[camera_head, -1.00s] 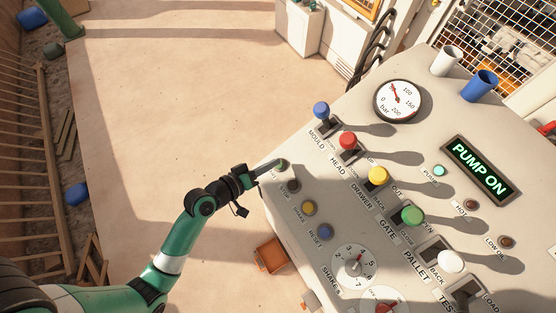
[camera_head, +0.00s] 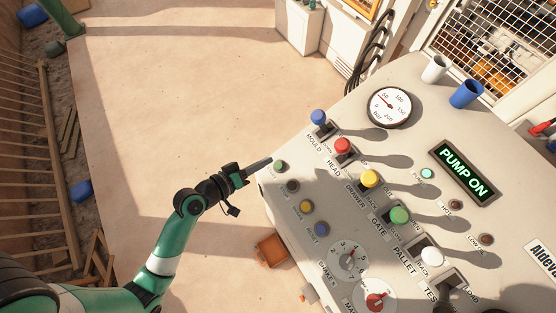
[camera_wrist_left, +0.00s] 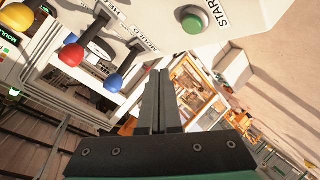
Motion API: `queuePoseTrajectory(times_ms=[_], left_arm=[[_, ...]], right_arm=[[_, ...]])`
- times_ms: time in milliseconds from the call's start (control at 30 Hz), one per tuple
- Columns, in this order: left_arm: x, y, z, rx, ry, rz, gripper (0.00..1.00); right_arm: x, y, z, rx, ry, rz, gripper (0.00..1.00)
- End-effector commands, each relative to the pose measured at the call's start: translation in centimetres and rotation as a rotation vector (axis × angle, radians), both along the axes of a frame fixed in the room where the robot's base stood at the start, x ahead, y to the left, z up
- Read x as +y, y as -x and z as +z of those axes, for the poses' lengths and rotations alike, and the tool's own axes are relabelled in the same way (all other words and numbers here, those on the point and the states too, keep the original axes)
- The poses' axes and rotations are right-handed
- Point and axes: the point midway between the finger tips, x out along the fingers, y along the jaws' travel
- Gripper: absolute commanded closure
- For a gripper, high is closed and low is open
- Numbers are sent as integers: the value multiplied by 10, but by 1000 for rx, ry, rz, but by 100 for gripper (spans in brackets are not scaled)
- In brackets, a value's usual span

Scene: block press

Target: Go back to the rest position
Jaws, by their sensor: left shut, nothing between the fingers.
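My left gripper (camera_head: 262,162) is shut and empty. In the head view its tips are just off the left edge of the control panel (camera_head: 330,200), close to the green start button (camera_head: 279,166). In the left wrist view the two dark fingers (camera_wrist_left: 161,100) lie together, and the green start button (camera_wrist_left: 192,22) is beyond their tips, apart from them. My right gripper is not in view.
The panel carries levers with blue (camera_head: 318,117), red (camera_head: 342,145), yellow (camera_head: 369,179), green (camera_head: 399,215) and white (camera_head: 431,256) knobs. A gauge (camera_head: 389,107) and a lit "PUMP ON" display (camera_head: 464,172) stand above. The floor (camera_head: 180,110) left of the panel is clear.

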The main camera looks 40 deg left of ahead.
Motion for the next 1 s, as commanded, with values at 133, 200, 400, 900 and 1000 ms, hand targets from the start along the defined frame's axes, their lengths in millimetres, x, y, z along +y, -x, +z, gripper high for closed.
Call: queuePoseTrajectory(times_ms=[133,200,400,900,1000], left_arm=[[0,0,-1,0,0,0,100],[0,0,-1,0,0,0,100],[0,0,-1,0,0,0,100],[-10,-15,15,-36,-13,-37,100],[-22,-47,60,-137,-48,-87,100]], right_arm=[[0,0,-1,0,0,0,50],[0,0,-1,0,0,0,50],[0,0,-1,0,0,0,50],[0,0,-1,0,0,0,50],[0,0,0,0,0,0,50]])
